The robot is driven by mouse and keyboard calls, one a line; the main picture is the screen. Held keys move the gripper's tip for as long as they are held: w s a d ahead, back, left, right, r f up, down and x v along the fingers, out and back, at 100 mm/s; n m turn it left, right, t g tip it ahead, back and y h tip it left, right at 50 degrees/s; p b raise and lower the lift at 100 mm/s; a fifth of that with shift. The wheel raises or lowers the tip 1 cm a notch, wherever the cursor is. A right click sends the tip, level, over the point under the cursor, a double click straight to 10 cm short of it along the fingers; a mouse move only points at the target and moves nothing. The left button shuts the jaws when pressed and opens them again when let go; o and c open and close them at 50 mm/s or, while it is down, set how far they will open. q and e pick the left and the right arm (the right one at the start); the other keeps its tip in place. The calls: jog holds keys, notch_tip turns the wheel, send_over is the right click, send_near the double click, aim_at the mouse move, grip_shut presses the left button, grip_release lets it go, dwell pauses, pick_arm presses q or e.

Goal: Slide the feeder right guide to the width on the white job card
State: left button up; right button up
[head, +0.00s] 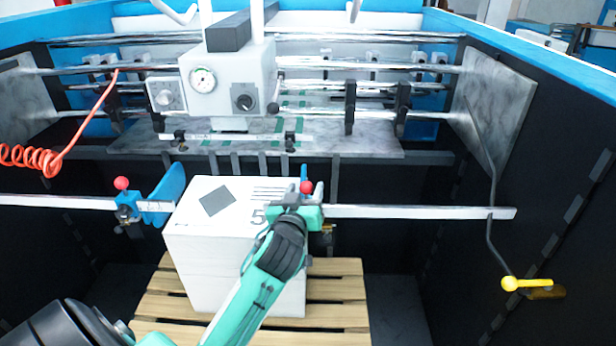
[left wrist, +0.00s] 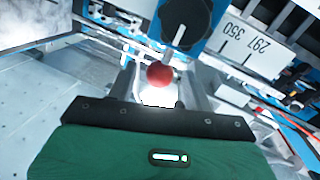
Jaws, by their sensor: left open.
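The right guide is mostly hidden behind my left gripper (head: 306,192). Its red knob (head: 306,187) shows at the fingertips, and a blue part rises just behind. In the left wrist view the red knob (left wrist: 159,74) lies between the open fingers, below a dark blue part (left wrist: 186,20) of the guide. I cannot tell whether the fingers touch it. No separate job card is clearly readable. My right gripper is out of view.
The guide rail (head: 420,212) crosses the bay. A white stack (head: 195,240) with a printed top, partly hidden by my arm, stands on a wooden pallet (head: 340,292). A yellow-handled crank (head: 510,283) hangs right. A gauge unit (head: 225,80) and rollers are behind.

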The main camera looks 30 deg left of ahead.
aim_at(309, 196)
pick_arm(q)
jog(key=shift+p+x, duration=0.45)
jog(key=shift+x, duration=1.45)
jog(key=shift+c, duration=0.4)
jog(key=shift+d, duration=0.1)
grip_shut()
